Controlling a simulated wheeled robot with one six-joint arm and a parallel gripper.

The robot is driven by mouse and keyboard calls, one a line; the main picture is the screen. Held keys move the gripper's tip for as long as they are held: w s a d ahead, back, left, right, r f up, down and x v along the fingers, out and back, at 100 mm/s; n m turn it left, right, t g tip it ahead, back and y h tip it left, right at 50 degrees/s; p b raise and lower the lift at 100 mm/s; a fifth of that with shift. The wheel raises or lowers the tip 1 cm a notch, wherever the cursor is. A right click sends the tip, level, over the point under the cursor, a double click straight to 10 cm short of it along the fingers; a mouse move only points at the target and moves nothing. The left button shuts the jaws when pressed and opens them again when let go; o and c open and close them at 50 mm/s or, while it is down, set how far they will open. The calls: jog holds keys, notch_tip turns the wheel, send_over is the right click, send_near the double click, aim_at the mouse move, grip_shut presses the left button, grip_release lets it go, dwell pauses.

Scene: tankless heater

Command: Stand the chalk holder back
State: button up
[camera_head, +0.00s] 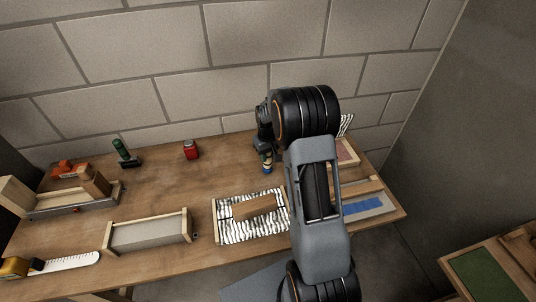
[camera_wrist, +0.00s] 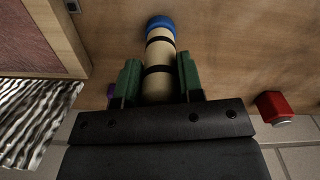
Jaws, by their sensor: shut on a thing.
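The chalk holder is a pale cylinder with dark bands and a blue end, and I take it to be the thing in my grip. In the wrist view the chalk holder (camera_wrist: 160,52) lies between the two green fingers of my gripper (camera_wrist: 159,82), which is shut on it. Its blue end points away from the palm. I cannot tell whether that end touches the wood.
A red container (camera_head: 191,150) stands left of my gripper; it also shows in the wrist view (camera_wrist: 275,107). A zebra-patterned tray (camera_head: 222,233) with a wooden block lies in front. A green-handled tool (camera_head: 124,153) is farther left. Bare bench (camera_head: 165,185) lies between.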

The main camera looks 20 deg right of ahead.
jog(key=shift+f+b, duration=0.45)
jog(key=shift+f, duration=0.15)
jog(key=o, duration=1)
jog(key=shift+r, duration=0.1)
notch_tip(320, 180, up, 14)
jog(key=shift+f+b, duration=0.2)
jog(key=shift+b, duration=0.15)
